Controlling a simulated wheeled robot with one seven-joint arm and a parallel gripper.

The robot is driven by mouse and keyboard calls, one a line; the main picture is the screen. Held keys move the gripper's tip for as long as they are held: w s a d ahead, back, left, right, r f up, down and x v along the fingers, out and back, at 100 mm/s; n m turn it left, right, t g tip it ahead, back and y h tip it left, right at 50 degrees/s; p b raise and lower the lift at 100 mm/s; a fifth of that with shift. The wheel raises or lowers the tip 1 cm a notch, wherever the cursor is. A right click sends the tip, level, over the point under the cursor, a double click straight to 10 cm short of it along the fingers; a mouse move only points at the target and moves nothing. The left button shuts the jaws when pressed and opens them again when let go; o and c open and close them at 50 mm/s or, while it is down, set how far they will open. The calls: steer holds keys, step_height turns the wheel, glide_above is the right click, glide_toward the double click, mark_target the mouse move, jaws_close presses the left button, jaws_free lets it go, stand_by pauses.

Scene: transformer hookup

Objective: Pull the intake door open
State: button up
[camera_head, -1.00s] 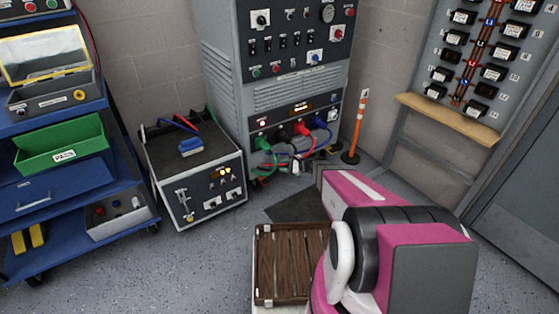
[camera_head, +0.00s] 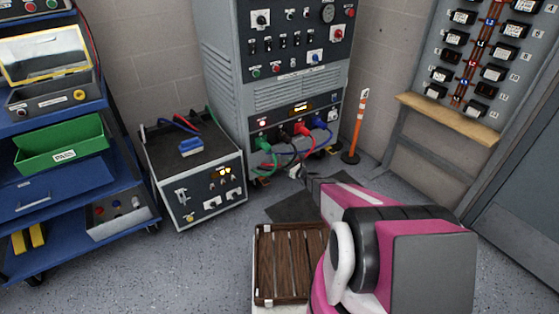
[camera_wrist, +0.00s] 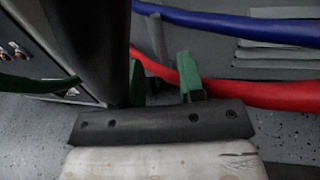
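The grey power cabinet (camera_head: 290,100) stands at the back in the head view. Its lower front is partly hidden by cables and my arm, and I cannot make out the intake door there. In the wrist view, a grey panel with slats (camera_wrist: 280,48) shows behind the cables; I cannot tell whether it is the intake door. My gripper (camera_wrist: 162,72) shows two green fingers with a clear gap between them. A grey upright bar (camera_wrist: 155,35) appears beyond the gap; I cannot tell whether it is between the fingers. In the head view the fingers are not clear.
A red cable (camera_wrist: 245,94) and a blue cable (camera_wrist: 235,27) cross close to the fingers. A thick black shape (camera_wrist: 95,45) blocks the wrist view's left. A test unit (camera_head: 195,175) stands left of the cabinet, an orange post (camera_head: 357,125) right. A slatted wooden crate (camera_head: 290,264) is in front.

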steer(key=x, duration=0.6)
steer(key=shift+w+a, duration=0.2)
steer(key=shift+a, duration=0.05)
jaws_close()
